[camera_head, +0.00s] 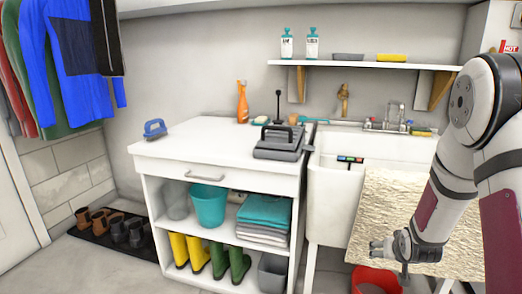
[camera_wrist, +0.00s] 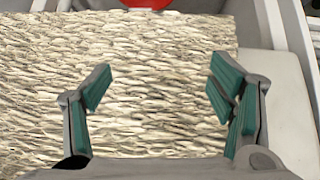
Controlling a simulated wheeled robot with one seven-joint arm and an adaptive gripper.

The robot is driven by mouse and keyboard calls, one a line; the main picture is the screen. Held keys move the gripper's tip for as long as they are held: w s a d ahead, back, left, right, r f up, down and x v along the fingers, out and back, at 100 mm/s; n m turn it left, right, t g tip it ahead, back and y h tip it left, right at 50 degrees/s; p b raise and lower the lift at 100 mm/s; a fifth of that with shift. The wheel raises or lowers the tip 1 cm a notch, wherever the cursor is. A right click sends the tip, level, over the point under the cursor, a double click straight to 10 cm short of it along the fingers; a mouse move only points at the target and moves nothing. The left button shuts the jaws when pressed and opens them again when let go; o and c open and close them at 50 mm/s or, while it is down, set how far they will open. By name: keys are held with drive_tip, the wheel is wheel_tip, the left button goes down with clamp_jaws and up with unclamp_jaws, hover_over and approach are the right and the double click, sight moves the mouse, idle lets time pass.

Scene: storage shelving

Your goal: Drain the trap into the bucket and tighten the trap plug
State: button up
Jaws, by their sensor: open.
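A red bucket (camera_head: 378,280) stands on the floor at the bottom of the head view, below my gripper (camera_head: 385,246). A red round edge, likely the bucket (camera_wrist: 147,4), shows at the top of the wrist view. My gripper also shows in the wrist view (camera_wrist: 160,90), with its two green-padded fingers spread wide and nothing between them.
A white cabinet (camera_head: 222,167) stands left of the sink, holding a teal bucket (camera_head: 208,205), towels (camera_head: 264,213) and rubber boots (camera_head: 239,262). A shelf (camera_head: 365,64) with bottles hangs above. Shoes (camera_head: 111,226) sit on a mat at the left.

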drive_tip(key=s+a+r+n+g+y, duration=0.1)
drive_tip(key=s+a+r+g, duration=0.1)
drive_tip(key=s+a+r, duration=0.5)
drive_tip(key=s+a+r+g, duration=0.2)
drive_tip(key=s+a+r, duration=0.2)
drive_tip(key=s+r, duration=0.55)
drive_tip(key=s+a+r+n+g+y, duration=0.1)
drive_tip(key=s+a+r+g, duration=0.2)
drive_tip(key=s, duration=1.1)
drive_tip(key=s+a+r+n+g+y, duration=0.1)
drive_tip(key=s+a+r, duration=0.3)
drive_tip(key=s, duration=1)
wheel_tip(320, 180, up, 37)
drive_tip(key=t+p, duration=0.4)
drive_tip(key=p, duration=3.2)
drive_tip(key=shift+w+a+p, duration=0.35)
